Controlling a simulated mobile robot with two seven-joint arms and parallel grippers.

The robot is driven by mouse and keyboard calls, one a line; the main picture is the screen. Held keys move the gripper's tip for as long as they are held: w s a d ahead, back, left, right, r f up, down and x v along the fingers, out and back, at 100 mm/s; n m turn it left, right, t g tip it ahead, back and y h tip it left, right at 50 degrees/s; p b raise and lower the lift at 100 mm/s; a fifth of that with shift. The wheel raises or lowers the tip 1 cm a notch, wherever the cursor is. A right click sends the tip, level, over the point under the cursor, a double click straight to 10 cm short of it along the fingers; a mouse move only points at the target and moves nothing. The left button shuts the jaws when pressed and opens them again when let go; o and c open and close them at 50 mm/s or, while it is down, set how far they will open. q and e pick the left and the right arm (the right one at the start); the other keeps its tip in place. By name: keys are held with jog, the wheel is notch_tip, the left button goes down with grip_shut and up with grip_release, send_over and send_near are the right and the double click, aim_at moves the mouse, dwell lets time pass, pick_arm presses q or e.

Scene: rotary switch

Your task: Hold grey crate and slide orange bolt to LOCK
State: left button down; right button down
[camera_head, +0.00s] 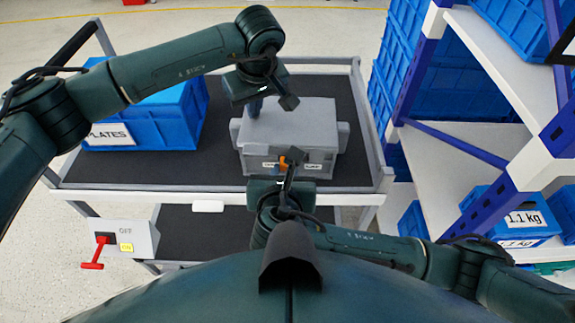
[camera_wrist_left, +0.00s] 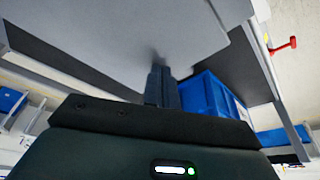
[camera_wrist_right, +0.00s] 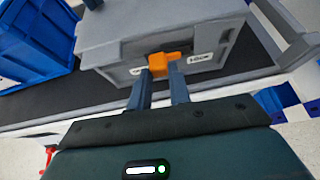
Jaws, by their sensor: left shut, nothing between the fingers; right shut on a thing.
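The grey crate (camera_head: 305,122) sits on the cart's dark top deck. Its front carries an orange bolt (camera_wrist_right: 165,63) between two white labels; the right label (camera_wrist_right: 200,58) reads LOCK, the left one is partly covered. My right gripper (camera_wrist_right: 160,72) is shut on the orange bolt from the front; it also shows in the head view (camera_head: 290,160). My left gripper (camera_head: 256,108) is shut and empty, pointing down at the crate's lid near its left side. In the left wrist view its fingertips (camera_wrist_left: 160,70) are at or very near the grey surface (camera_wrist_left: 130,30).
A blue PLATES crate (camera_head: 160,115) stands on the deck left of the grey crate. A switch box (camera_head: 125,240) with a red handle hangs at the cart's front left. A shelf (camera_head: 460,165) with blue crates stands at the right.

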pick_arm(q)
jog(key=shift+s+f, duration=0.15)
jog(key=shift+f, duration=0.2)
pick_arm(e)
jog(key=shift+s+d, duration=0.1)
jog(key=shift+d, duration=1.1)
jog(key=c, duration=1.3)
grip_release()
jog(key=shift+v, duration=2.5)
pick_arm(q)
jog(key=shift+r, duration=0.1)
jog(key=shift+r+p, duration=0.5)
jog(key=shift+r, duration=0.4)
jog(key=shift+r+p, duration=0.9)
jog(key=shift+r, duration=1.35)
pick_arm(e)
notch_tip(320, 180, up, 3)
jog(key=shift+f, duration=0.15)
pick_arm(q)
jog(key=shift+d, duration=0.1)
